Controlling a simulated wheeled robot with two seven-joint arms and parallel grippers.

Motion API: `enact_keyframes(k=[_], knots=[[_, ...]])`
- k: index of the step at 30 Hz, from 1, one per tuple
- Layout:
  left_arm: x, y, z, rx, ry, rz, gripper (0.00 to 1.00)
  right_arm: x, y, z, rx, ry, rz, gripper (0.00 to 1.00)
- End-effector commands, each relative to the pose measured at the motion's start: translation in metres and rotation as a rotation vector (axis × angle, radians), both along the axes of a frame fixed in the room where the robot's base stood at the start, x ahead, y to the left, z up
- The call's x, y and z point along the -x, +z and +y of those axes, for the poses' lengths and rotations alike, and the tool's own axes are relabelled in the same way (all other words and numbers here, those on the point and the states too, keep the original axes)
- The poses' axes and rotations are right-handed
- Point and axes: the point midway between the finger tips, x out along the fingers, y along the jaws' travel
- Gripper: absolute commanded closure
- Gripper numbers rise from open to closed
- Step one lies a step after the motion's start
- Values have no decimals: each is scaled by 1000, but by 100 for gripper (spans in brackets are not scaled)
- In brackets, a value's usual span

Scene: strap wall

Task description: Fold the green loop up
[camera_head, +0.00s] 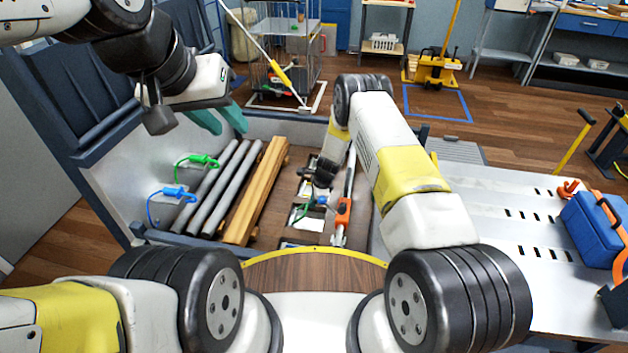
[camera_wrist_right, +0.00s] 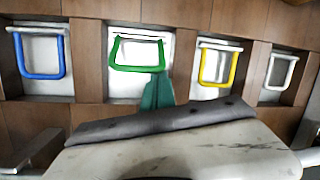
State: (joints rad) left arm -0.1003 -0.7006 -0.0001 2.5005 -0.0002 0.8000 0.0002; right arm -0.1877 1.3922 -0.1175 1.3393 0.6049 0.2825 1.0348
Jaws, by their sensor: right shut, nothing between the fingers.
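In the right wrist view the green loop (camera_wrist_right: 137,68) is a U-shaped handle on a white plate in a wooden panel, with its closed side at the bottom. It looks shorter and wider than its neighbours. My right gripper (camera_wrist_right: 157,78) is shut and empty, its teal fingertips just below the loop's lower bar, right of its middle. I cannot tell whether they touch it. In the head view the right gripper (camera_head: 324,172) is dark and partly hidden by its arm. My left gripper (camera_head: 220,122) is at the upper left with its two teal fingers apart, empty, away from the panel.
The panel also bears a blue loop (camera_wrist_right: 41,76), a yellow loop (camera_wrist_right: 217,84) and a white loop (camera_wrist_right: 280,86). Wooden beams (camera_head: 258,190) and grey pipes (camera_head: 222,190) lie left of my right gripper; an orange tool (camera_head: 343,212) lies to its right.

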Motion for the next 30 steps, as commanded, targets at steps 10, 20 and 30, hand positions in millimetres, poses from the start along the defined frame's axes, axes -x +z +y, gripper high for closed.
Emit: enact_keyframes(k=[10,20,30], knots=[[0,0,0,0,0,0,68,-1,5,7,69,7,12,100],[0,0,0,0,0,0,68,-4,16,25,259,12,44,100],[0,0,0,0,0,0,68,-9,26,45,418,1,83,100]])
